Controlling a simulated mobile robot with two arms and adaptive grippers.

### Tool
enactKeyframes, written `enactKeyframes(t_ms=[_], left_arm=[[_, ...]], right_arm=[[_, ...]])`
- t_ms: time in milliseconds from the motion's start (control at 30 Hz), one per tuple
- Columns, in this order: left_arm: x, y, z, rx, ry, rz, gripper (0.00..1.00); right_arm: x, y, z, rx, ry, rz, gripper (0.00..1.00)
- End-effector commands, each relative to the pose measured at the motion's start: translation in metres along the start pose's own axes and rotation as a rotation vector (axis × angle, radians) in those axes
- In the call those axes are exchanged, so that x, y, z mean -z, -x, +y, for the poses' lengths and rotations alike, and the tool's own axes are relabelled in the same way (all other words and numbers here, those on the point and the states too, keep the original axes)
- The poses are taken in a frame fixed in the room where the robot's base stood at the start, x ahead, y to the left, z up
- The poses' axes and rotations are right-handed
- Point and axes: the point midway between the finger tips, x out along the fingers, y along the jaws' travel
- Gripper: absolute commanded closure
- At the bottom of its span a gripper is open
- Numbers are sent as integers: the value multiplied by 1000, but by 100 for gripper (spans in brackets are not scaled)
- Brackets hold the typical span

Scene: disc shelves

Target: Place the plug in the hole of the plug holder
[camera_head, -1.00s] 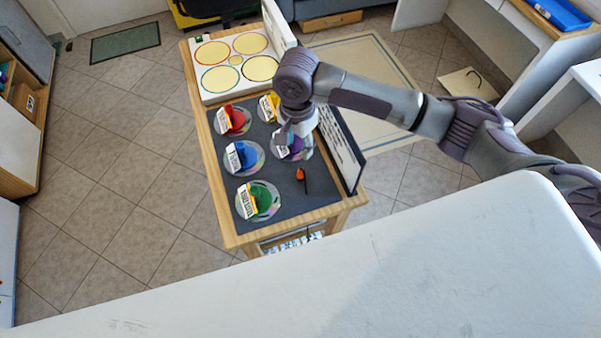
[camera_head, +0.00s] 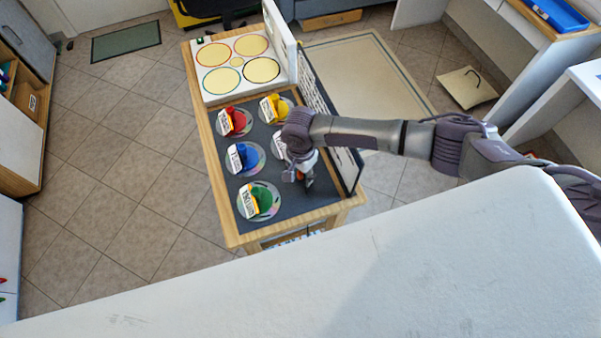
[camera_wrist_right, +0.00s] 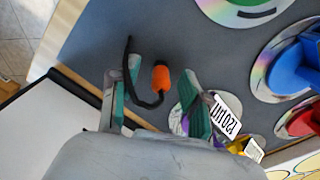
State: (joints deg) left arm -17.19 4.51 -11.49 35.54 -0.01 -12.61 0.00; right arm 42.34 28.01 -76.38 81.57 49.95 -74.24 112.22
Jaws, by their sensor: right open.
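The orange plug (camera_wrist_right: 161,80) with its bent black cable (camera_wrist_right: 141,99) lies on the dark mat, between the two spread fingers of my right gripper (camera_wrist_right: 160,71) in the right wrist view. The fingers stand apart from it on both sides, with no contact visible. In the head view my right gripper (camera_head: 303,177) is low over the near right part of the mat and mostly hides the plug. I cannot pick out the plug holder or its hole for sure. My left gripper is not in view.
Discs with red (camera_head: 236,120), yellow (camera_head: 275,108), blue (camera_head: 245,157) and green (camera_head: 262,199) knobs stand on the dark mat (camera_head: 285,216). A purple one (camera_wrist_right: 186,121) is partly hidden. A white panel with circles (camera_head: 236,61) is at the back, a low upright board (camera_head: 347,165) at right.

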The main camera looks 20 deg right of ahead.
Motion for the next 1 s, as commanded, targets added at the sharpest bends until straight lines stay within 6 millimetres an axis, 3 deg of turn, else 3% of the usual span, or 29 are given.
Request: enactKeyframes(t_ms=[200,500,800,1000], left_arm=[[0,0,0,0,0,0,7],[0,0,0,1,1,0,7],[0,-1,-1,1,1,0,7],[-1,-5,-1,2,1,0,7]], right_arm=[[0,-1,0,0,1,0,54],[0,0,0,0,0,0,100],[0,2,-1,2,1,0,100],[0,31,-1,5,2,0,100]])
